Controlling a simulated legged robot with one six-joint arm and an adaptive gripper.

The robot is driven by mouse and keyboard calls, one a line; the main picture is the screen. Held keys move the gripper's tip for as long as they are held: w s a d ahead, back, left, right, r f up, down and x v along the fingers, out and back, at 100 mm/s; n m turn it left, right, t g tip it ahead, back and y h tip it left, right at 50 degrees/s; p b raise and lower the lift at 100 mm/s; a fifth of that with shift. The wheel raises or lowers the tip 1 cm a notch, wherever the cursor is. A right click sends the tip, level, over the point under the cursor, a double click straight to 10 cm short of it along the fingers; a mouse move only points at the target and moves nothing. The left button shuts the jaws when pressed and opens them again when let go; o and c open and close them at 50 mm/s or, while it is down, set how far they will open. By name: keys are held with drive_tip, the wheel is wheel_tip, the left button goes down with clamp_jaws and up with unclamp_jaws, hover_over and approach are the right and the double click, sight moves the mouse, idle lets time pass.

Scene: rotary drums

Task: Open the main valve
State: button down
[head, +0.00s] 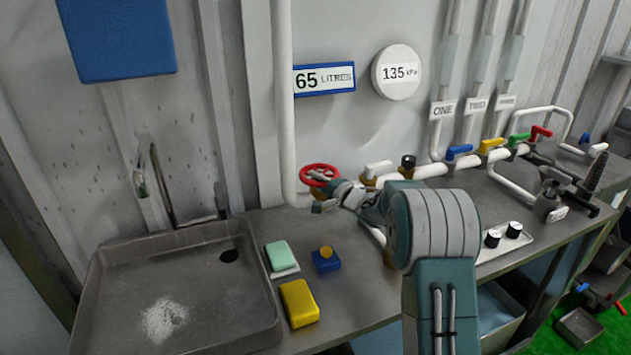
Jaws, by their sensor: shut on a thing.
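A red round handwheel (319,170) sits on the white pipework against the wall, at the foot of a vertical white pipe (285,110). I take it to be the main valve. My gripper (322,184) is at the wheel's near side, shut on its rim as far as I can make out. The fingers are small in this view and overlap the wheel. My grey-green arm covers part of the pipework and bench behind it.
A metal sink (100,290) is at left. A green soap (280,256), a blue block with a yellow knob (326,260) and a yellow sponge (299,303) lie on the bench. Lever valves with blue (459,152), yellow, green and red handles line the pipe. Displays read 65 litres (324,79) and 135 kPa (397,72).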

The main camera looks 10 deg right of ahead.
drive_tip(key=shift+f, duration=0.4)
drive_tip(key=c, duration=0.6)
unclamp_jaws()
drive_tip(key=shift+o, duration=0.2)
drive_tip(key=shift+w+d+r, duration=0.1)
drive_tip(key=shift+r, duration=0.1)
drive_tip(key=v, duration=1.2)
